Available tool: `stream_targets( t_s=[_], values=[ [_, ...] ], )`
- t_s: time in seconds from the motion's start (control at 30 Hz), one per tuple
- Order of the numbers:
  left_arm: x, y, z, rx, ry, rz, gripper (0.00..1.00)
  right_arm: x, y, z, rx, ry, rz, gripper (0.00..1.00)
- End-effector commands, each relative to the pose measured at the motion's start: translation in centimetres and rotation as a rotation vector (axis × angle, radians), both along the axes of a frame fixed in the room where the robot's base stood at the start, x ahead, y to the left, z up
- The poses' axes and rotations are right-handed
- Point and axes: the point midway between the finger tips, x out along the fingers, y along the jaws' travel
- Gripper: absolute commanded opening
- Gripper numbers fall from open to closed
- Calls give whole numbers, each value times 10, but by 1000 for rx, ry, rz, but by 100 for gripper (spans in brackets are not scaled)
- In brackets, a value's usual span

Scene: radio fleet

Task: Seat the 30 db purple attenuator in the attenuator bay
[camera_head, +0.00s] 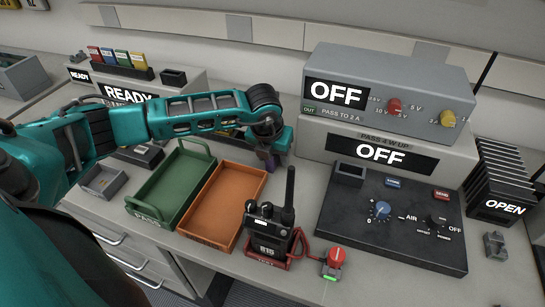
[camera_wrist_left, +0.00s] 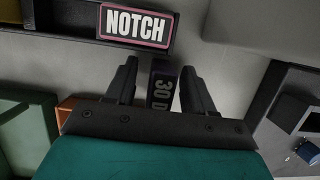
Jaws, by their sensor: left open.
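The 30 dB attenuator is a dark block (camera_wrist_left: 162,88) with a white "30 D" label in the left wrist view, its end cut off by the gripper body. In the head view a small purple part (camera_head: 273,164) shows just under the gripper. My left gripper (camera_head: 264,153) is open, with its two fingers (camera_wrist_left: 160,88) on either side of the attenuator and small gaps visible. The attenuator bay is not labelled; an open-topped dark box (camera_head: 349,174) stands on the black panel to the right. My right gripper is not in view.
A green tray (camera_head: 155,205) and an orange tray (camera_head: 213,232) lie left of a handheld radio (camera_head: 268,228). The black control panel (camera_head: 420,247) and grey OFF boxes (camera_head: 440,100) stand right. A NOTCH-labelled holder (camera_wrist_left: 85,22) is near the fingers.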

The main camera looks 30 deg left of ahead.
Motion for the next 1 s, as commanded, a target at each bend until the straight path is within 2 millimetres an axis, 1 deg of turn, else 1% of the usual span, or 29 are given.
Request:
stream_targets(
  t_s=[0.17, 0.7, 1.0],
  values=[
    [0, 0, 0, 0, 0, -1, 52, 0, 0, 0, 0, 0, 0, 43],
    [0, 0, 1, 0, 0, 0, 1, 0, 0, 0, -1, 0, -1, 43],
    [0, 0, 4, 0, -2, 0, 0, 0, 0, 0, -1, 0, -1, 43]
  ],
)
